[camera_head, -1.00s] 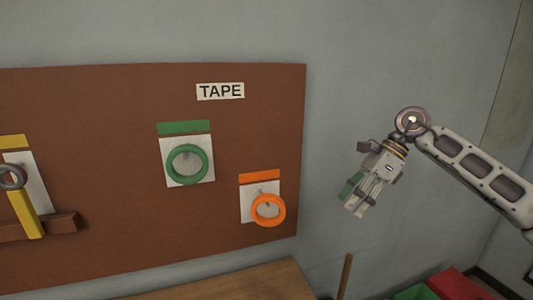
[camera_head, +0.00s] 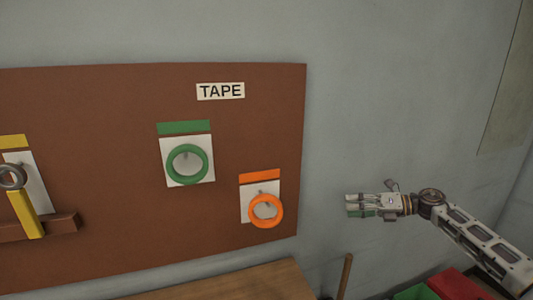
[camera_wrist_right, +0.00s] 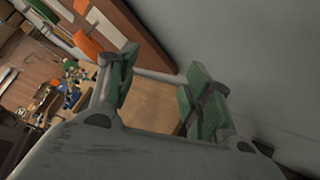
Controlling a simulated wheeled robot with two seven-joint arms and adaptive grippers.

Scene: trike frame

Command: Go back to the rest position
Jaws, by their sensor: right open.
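My right gripper (camera_head: 352,206) is to the right of the brown board (camera_head: 110,100), in front of the grey wall, with its fingers pointing left. In the right wrist view its two green-padded fingers (camera_wrist_right: 160,88) stand apart with nothing between them. A green tape ring (camera_head: 206,165) hangs on the board over a white card with a green strip. An orange tape ring (camera_head: 279,212) hangs lower right under an orange strip, left of the gripper and apart from it. My left gripper does not show.
A wooden surface (camera_head: 240,281) lies below the board, with a wooden stick (camera_head: 345,275) beside it. Red (camera_head: 457,284) and green (camera_head: 416,293) containers stand at the lower right, below my right arm. A yellow tool (camera_head: 25,213) hangs at the left. The wall right of the board is clear.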

